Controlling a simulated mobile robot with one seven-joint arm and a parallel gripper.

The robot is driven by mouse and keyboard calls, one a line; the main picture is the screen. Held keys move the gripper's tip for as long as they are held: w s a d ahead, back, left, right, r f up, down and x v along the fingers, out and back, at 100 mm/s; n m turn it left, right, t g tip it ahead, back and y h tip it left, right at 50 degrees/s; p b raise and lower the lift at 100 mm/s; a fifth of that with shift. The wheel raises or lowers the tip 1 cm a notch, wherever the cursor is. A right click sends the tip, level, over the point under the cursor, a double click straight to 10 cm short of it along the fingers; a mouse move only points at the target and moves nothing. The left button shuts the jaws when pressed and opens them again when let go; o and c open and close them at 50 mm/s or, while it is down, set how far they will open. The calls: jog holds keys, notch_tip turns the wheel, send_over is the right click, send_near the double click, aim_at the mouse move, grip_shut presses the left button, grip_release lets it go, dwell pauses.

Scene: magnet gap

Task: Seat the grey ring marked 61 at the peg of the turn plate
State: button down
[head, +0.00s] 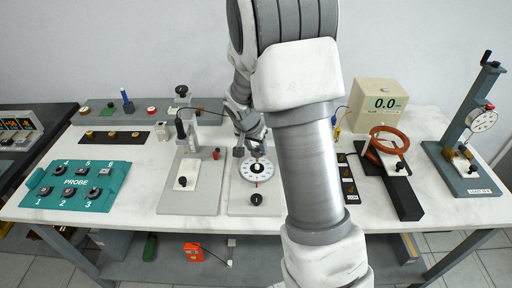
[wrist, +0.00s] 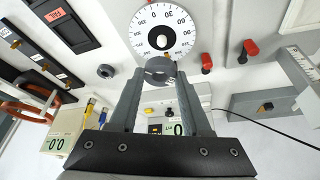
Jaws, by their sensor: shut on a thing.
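My gripper (wrist: 160,78) is shut on a grey ring (wrist: 159,66), held between the fingertips in the wrist view. No number is readable on it. The turn plate (wrist: 145,18) is a white dial with black degree marks and a black centre; the ring appears close to its edge in that view, and I cannot tell the height between them. In the head view the turn plate (head: 262,180) lies on a grey base at the middle of the table. My gripper (head: 252,150) is just over its far side. The peg and the ring are hard to make out there.
A grey stand (head: 185,165) is left of the turn plate, with a teal PROBE board (head: 75,188) farther left. Right are a dark strip (head: 347,178), an orange coil (head: 388,140), a beige meter (head: 380,100) and a dial-gauge stand (head: 470,125). My arm hides the middle right.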

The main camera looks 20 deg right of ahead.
aim_at(257, 165)
jog(key=shift+f, duration=0.1)
notch_tip(257, 165, down, 4)
jog(key=b, duration=0.4)
jog(key=shift+b, duration=0.4)
jog(key=shift+b, duration=0.5)
dwell(0.8)
jog(key=shift+f, duration=0.15)
jog(key=shift+f+b, duration=1)
jog(key=shift+b, duration=0.15)
jog(key=shift+f, duration=0.15)
jog(key=shift+c, duration=1.4)
grip_release()
